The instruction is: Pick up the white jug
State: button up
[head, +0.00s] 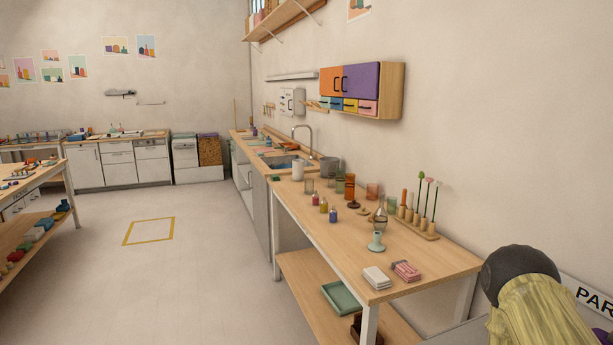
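A small white vessel (298,169), the only thing here that looks like a white jug, stands upright near the far end of the wooden table, by the sink. It is far off and small, so I cannot make out a handle or spout. A grey pot (329,166) stands just to its right and behind. My gripper does not show in the head view.
A sink (285,161) lies beyond. A dark round thing with yellow strands (530,300) fills the lower right. The floor (190,275) at left is clear.

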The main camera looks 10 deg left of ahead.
aim_at(297, 163)
jog(key=u, duration=0.25)
jog(key=i, duration=0.4)
jog(key=u, duration=1.2)
jog(key=i, duration=1.55)
jog(key=u, duration=0.55)
jog(key=i, duration=1.85)
jog(key=z, duration=0.95)
jog(key=i, duration=1.05)
jog(key=z, duration=1.4)
jog(key=i, duration=0.5)
jog(key=z, duration=0.4)
